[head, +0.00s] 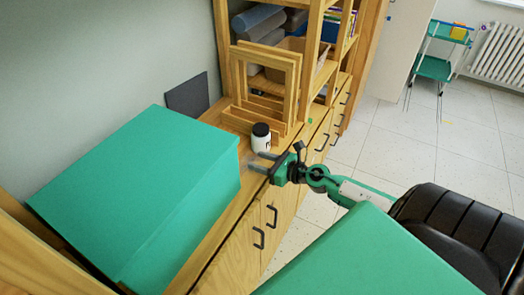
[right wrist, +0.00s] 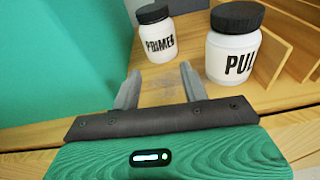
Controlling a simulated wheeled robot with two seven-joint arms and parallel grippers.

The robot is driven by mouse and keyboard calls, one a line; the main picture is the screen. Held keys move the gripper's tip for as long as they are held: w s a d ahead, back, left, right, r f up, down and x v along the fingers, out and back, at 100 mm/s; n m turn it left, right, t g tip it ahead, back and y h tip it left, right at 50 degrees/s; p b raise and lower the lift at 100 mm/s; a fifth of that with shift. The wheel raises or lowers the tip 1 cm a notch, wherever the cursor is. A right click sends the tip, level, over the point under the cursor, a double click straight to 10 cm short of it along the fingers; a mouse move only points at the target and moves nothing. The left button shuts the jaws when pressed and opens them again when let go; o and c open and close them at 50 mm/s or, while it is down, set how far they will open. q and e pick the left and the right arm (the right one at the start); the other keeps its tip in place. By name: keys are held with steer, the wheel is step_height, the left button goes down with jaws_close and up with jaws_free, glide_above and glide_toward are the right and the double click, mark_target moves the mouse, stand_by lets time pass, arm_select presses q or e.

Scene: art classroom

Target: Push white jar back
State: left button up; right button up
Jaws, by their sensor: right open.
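A white jar with a black lid (head: 261,140) stands upright on the wooden cabinet top in the head view. In the right wrist view two white jars with black lids stand upright: a smaller one marked PRIMER (right wrist: 159,42) ahead, and a larger one marked "PU..." (right wrist: 227,58) to the right, its label partly cut by the curve. My right gripper (head: 256,162) is open and empty, low over the cabinet's front part. Its fingertips (right wrist: 160,86) point towards the jars, with a gap to both. My left gripper is not in view.
A large green box (head: 150,175) stands on the cabinet top (head: 215,228), left of my gripper. A wooden frame rack (head: 275,95) stands behind the jar, and its slats (right wrist: 290,45) are close right of the larger jar. A dark panel (head: 188,96) leans at the wall.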

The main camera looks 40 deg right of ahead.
steer(key=shift+w+f+n+g, duration=0.2)
steer(key=shift+n+g, duration=0.1)
steer(key=shift+n, duration=0.2)
steer(key=shift+w+a+p, duration=0.2)
steer(key=shift+w+p, duration=0.15)
steer(key=shift+w, duration=0.2)
steer(key=p+x, duration=0.1)
steer(key=x, duration=0.4)
steer(key=shift+x, duration=1.2)
steer(key=shift+f, duration=0.1)
steer(key=shift+w+a, duration=0.1)
